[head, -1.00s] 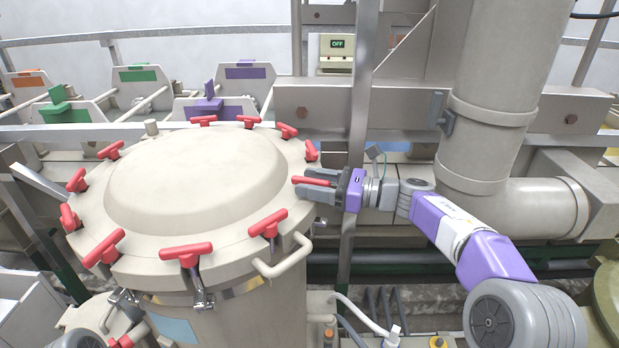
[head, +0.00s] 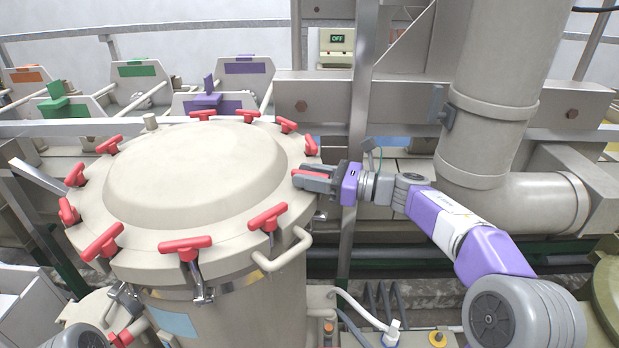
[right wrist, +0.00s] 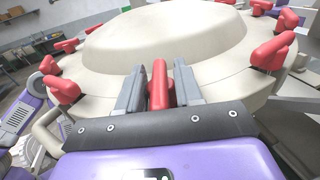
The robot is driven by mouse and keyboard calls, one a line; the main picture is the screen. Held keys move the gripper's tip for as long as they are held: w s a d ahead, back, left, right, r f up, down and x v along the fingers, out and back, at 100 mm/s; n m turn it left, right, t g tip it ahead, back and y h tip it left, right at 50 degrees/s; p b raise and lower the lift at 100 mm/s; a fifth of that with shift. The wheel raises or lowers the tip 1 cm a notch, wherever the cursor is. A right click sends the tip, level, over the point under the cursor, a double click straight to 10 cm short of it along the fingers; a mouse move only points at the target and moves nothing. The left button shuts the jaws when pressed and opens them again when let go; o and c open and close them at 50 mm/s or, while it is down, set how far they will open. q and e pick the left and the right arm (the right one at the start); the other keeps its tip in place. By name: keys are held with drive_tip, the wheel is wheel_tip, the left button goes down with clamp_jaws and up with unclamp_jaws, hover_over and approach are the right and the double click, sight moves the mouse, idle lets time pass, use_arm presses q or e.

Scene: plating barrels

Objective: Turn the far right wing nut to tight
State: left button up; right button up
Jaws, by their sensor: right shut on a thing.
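A round beige barrel lid (head: 200,175) carries several red wing nuts around its rim. My right gripper (head: 316,179) comes in from the right and is shut on the red wing nut (head: 299,173) at the lid's right edge. In the right wrist view this nut (right wrist: 159,86) stands between the two grey fingers, its handle running lengthwise along them. The fingers hide much of it in the head view. Another red wing nut (head: 311,146) is just behind the held one. A front right wing nut (head: 268,217) is nearer. My left gripper is not in view.
A bent handle (head: 283,252) sticks out from the barrel's front right side. A metal upright (head: 357,110) stands just behind my right gripper. A thick beige pipe (head: 490,100) rises behind my right arm. Open space lies above the lid.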

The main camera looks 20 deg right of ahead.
drive_tip(key=m+t+h+b, duration=0.2)
drive_tip(key=b, duration=0.2)
drive_tip(key=m+t+h+b, duration=0.2)
drive_tip(key=t+h+b, duration=0.1)
drive_tip(key=b, duration=0.1)
drive_tip(key=shift+s+f+m, duration=0.1)
drive_tip(key=shift+f+m, duration=0.1)
drive_tip(key=shift+m, duration=0.1)
drive_tip(key=m+t+h+b, duration=0.1)
drive_tip(key=m+h, duration=0.1)
drive_tip(key=h, duration=0.1)
drive_tip(key=m+t+h+b, duration=0.1)
drive_tip(key=m+h+b, duration=0.1)
drive_tip(key=h, duration=0.1)
drive_tip(key=shift+r+t, duration=0.1)
drive_tip(key=shift+t, duration=0.3)
drive_tip(key=m+h+b, duration=0.1)
drive_tip(key=m+h, duration=0.2)
drive_tip(key=h, duration=0.2)
drive_tip(key=shift+a+m, duration=0.1)
drive_tip(key=shift+m, duration=0.2)
drive_tip(key=shift+m+h, duration=0.4)
drive_tip(key=shift+h, duration=0.4)
drive_tip(key=shift+r+m+h, duration=0.15)
drive_tip(key=shift+m+h, duration=0.65)
drive_tip(key=shift+h, duration=0.4)
drive_tip(key=shift+m+g+h+p, duration=1.1)
drive_tip(key=shift+m+h+p, duration=0.3)
drive_tip(key=shift+h, duration=0.7)
drive_tip(key=shift+d, duration=0.2)
